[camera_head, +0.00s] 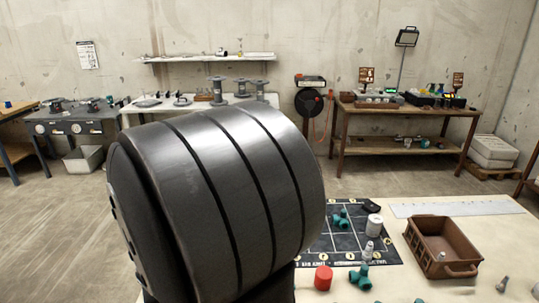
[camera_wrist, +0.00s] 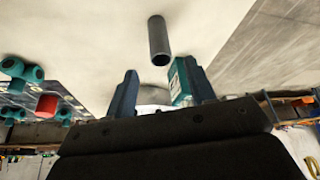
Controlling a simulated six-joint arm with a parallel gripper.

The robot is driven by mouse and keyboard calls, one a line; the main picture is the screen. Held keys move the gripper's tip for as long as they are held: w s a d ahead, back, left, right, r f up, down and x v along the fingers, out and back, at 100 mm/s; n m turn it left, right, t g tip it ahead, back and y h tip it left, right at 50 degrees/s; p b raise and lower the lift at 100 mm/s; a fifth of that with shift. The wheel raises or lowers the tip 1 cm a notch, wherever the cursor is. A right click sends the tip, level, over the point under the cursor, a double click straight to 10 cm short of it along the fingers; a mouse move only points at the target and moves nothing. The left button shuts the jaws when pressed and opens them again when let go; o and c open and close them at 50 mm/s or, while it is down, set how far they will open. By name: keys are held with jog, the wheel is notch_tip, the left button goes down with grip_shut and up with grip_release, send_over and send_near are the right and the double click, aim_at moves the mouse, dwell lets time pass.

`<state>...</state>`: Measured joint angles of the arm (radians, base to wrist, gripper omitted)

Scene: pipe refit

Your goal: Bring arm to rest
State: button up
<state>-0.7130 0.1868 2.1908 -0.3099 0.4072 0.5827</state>
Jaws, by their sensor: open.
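In the wrist view my gripper (camera_wrist: 160,86) is open, with its two dark blue fingers spread apart. A teal and white block (camera_wrist: 180,82) shows beside the right finger; I cannot tell whether they touch. A grey hollow pipe (camera_wrist: 158,38) is beyond the fingertips, apart from them, over the pale tabletop. In the head view a large dark link of my arm fills the middle and hides part of the table; my gripper does not show there.
The pale table (camera_head: 400,282) holds a dark mat (camera_head: 327,242) with teal fittings (camera_head: 341,219), a red cap (camera_head: 323,277) and a brown crate (camera_head: 440,246). A grey plate (camera_head: 456,208) lies behind the crate. Workbenches line the far wall.

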jog(key=x, duration=1)
jog(key=shift+r, duration=2.25)
jog(key=shift+d+r, duration=0.3)
jog(key=shift+d, duration=0.25)
jog(key=shift+a+f, duration=0.4)
jog(key=shift+a, duration=0.1)
jog(key=shift+f, duration=1.9)
jog(key=shift+v, duration=2.55)
